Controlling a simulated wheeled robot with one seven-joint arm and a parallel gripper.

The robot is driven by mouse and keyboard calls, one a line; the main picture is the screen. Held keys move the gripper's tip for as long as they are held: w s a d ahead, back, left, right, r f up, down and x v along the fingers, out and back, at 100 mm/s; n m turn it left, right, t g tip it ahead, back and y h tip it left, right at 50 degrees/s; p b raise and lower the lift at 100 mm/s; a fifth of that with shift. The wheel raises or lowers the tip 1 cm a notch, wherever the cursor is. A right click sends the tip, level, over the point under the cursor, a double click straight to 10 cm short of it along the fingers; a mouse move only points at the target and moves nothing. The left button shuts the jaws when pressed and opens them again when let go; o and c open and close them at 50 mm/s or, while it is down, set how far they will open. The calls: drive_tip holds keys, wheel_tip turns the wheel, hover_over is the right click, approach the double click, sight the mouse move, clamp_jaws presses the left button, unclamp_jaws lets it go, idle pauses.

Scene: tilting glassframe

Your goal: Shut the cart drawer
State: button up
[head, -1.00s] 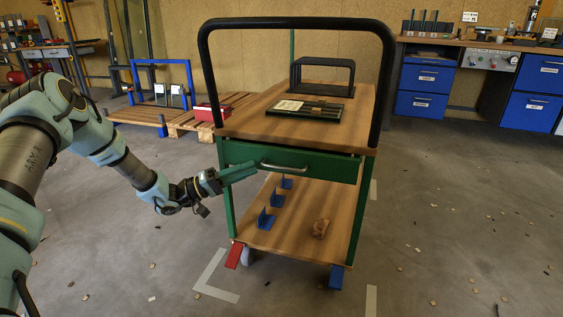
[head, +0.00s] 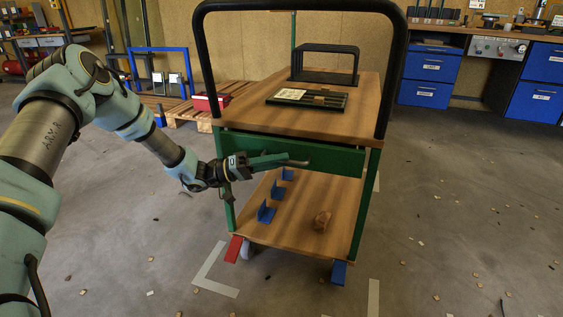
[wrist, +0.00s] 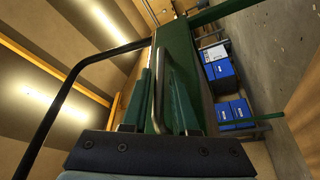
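The wooden-topped cart (head: 290,118) with a black push bar stands in the middle of the head view. Its green drawer front (head: 338,161) sits under the top, with a narrow dark gap above it; how far it stands out is hard to tell. My gripper (head: 272,161) reaches in from the left at the drawer front. In the wrist view, its green fingers (wrist: 160,98) are apart, with the metal drawer handle (wrist: 158,85) between them. There is space on both sides of the handle, so it is not gripped. In the head view my fingers partly hide the handle (head: 296,163).
A tray (head: 307,99) lies on top. Pallets with a red box (head: 211,102) stand behind left, a workbench (head: 500,45) behind right. The floor has small scattered debris.

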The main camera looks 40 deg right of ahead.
drive_tip(key=shift+s+d+r, duration=0.1)
drive_tip(key=shift+s+d, duration=0.2)
drive_tip(key=shift+d, duration=0.05)
clamp_jaws()
drive_tip(key=shift+w, duration=0.1)
idle(1.2)
